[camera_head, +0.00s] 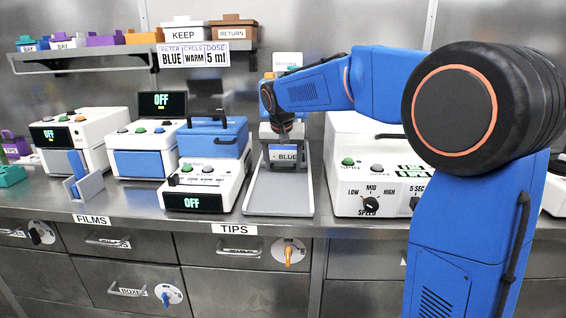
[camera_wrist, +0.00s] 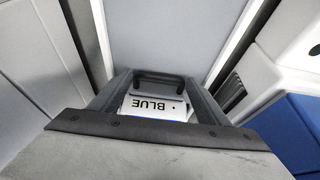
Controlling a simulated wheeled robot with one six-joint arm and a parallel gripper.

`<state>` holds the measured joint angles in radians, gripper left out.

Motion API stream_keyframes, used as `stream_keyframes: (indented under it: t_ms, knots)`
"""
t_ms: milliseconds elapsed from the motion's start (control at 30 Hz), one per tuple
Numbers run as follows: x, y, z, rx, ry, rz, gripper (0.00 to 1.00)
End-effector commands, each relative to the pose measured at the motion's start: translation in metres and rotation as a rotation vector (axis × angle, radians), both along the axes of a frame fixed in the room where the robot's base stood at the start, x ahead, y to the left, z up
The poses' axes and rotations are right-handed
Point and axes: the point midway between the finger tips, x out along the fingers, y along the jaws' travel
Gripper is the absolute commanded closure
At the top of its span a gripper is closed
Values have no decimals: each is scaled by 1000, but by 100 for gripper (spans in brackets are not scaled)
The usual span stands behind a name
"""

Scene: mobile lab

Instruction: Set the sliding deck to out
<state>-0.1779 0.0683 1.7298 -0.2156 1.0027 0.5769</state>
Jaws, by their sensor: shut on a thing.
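The sliding deck appears to be the block with a BLUE label (camera_head: 287,156) at the back end of a pale, flat track (camera_head: 278,198) with raised side edges. The front length of the track is bare. My gripper (camera_head: 283,124) reaches down onto the block from above. In the wrist view my gripper's two grey fingers (camera_wrist: 158,82) are shut on a black handle (camera_wrist: 160,76). The white part marked BLUE (camera_wrist: 155,106) lies just under it. The exact finger contact on the handle is partly hidden.
A white device with an OFF display and blue lid (camera_head: 205,170) stands close left of the track. A white device with knobs (camera_head: 370,180) stands close right. The shelf (camera_head: 110,58) is above at the left. The counter's front edge lies just before the track.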

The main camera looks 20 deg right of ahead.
Motion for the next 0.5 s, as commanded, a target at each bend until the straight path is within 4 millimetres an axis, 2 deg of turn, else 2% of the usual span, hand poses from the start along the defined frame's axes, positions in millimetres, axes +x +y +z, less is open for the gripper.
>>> stream_keyframes:
  t_ms: [167, 267, 500]
  knots:
    - [-18, 5, 0, -2, 2, 1, 71]
    - [-36, 11, 0, -1, 1, 1, 71]
    - [-95, 30, 0, -3, 2, 4, 71]
